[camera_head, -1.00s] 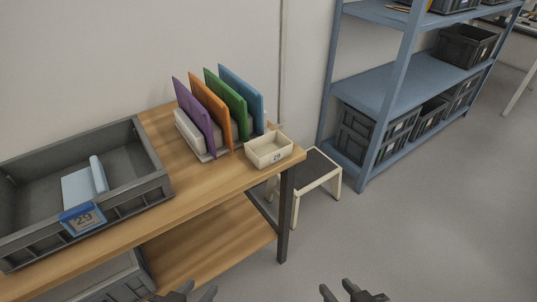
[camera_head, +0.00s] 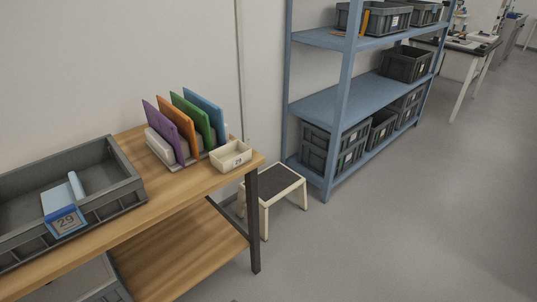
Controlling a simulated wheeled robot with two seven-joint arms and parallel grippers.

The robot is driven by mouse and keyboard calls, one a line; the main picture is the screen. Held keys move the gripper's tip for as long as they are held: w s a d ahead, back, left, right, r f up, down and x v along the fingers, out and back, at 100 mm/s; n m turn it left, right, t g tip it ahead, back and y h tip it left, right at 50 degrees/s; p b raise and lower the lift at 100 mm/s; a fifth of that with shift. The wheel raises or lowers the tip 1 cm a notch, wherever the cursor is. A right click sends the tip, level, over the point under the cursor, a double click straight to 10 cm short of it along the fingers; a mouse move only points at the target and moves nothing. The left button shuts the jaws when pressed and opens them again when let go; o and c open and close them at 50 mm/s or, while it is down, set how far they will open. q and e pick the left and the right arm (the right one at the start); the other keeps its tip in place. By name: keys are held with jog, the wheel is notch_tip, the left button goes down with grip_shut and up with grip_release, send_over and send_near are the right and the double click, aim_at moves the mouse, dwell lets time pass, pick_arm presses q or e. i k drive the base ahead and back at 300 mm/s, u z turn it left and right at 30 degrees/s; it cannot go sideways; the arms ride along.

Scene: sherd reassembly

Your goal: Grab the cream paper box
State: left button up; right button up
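The cream paper box (camera_head: 231,157) is a small open-topped box with a tag on its front. It stands at the right end of the wooden table (camera_head: 180,196), in front of a rack of upright coloured panels. It looks empty, though its floor shows only partly. Neither of my grippers shows in the head view now, so nothing is seen touching the box.
A grey crate (camera_head: 131,191) with a blue-framed 29 label fills the table's left side. The coloured panels (camera_head: 178,130) stand behind the box. A step stool (camera_head: 274,183) stands right of the table, before a blue shelf (camera_head: 335,108) with grey bins. Floor at right is clear.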

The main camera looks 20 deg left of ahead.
aim_at(227, 158)
jog(key=i, duration=0.65)
jog(key=u, duration=0.75)
